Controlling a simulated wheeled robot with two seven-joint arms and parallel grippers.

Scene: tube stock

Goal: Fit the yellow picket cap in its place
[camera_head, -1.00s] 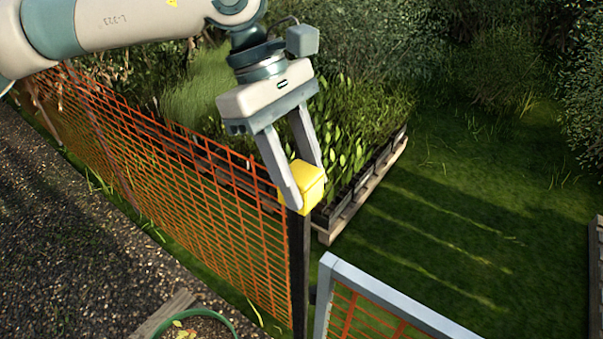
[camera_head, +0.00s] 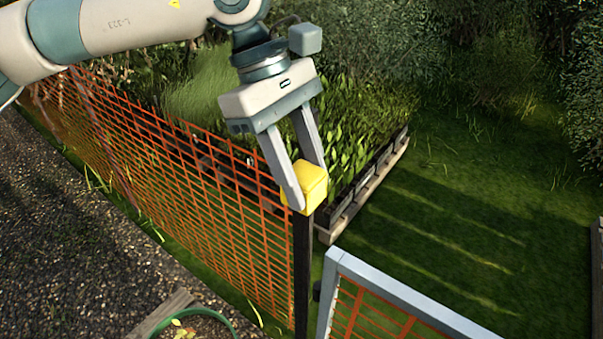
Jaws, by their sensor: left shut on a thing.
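My left gripper (camera_head: 306,197) points down and is shut on the yellow picket cap (camera_head: 314,184), with one finger on its near left side and the other behind it. The cap is at the top end of the dark post (camera_head: 302,262) at the end of the orange mesh fence. The cap's lower edge meets or overlaps the post top in the picture; I cannot tell whether it is seated on it. My right gripper is not in view.
Orange mesh fence (camera_head: 190,190) runs left from the post. A grey-framed mesh gate (camera_head: 400,295) stands at the lower right. Potted plants on a pallet (camera_head: 335,230) stand behind the post. A green-rimmed container (camera_head: 228,322) sits at the bottom. Open grass lies right.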

